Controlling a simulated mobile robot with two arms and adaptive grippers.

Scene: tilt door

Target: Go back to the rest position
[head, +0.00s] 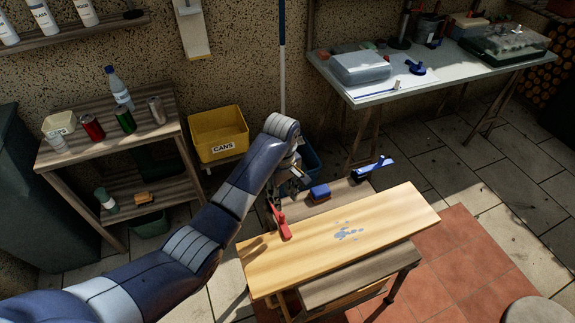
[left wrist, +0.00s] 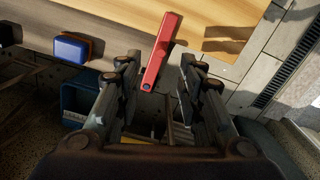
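A red bar-shaped piece (head: 281,223) sits at the board's far left edge. My left gripper (head: 277,198) is beside the red piece, partly hidden by my own arm. In the left wrist view, its fingers (left wrist: 160,68) are apart, one on each side of the near end of the red bar (left wrist: 162,50), with visible gaps. It holds nothing. My right gripper is in neither view.
A shelf (head: 60,157) with cans and a bottle stands left. A yellow cans bin (head: 218,134) is behind my arm. A white-topped table (head: 455,75) stands back right.

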